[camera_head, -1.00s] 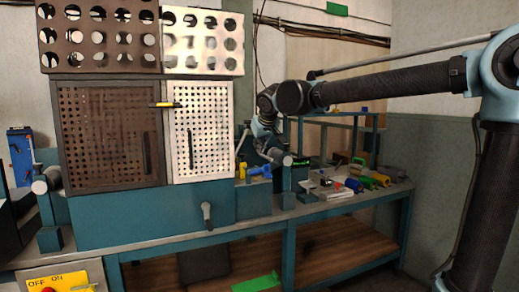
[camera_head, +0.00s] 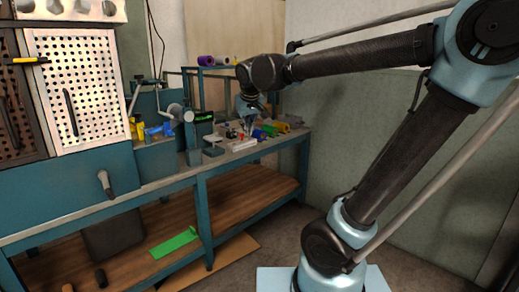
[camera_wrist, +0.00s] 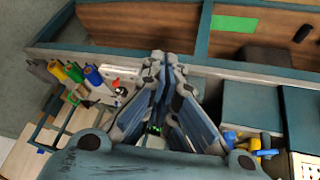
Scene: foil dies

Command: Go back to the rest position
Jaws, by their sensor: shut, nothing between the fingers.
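My gripper (camera_head: 246,128) points down over the far right end of the workbench (camera_head: 150,188), with my arm stretched out to it from the right. In the wrist view my gripper (camera_wrist: 166,62) has its fingertips together and nothing shows between them. The fingers cover part of the bench top in that view. Whether the fingertips touch anything on the bench is too small to tell in the head view.
A white board (camera_wrist: 118,85) and colored rolls (camera_wrist: 73,72) lie near my gripper. Blue and yellow items (camera_wrist: 250,142) lie on its other side. A perforated cabinet door (camera_head: 82,88) stands left. A green piece (camera_head: 175,242) lies on the lower shelf. The floor right of the bench looks clear.

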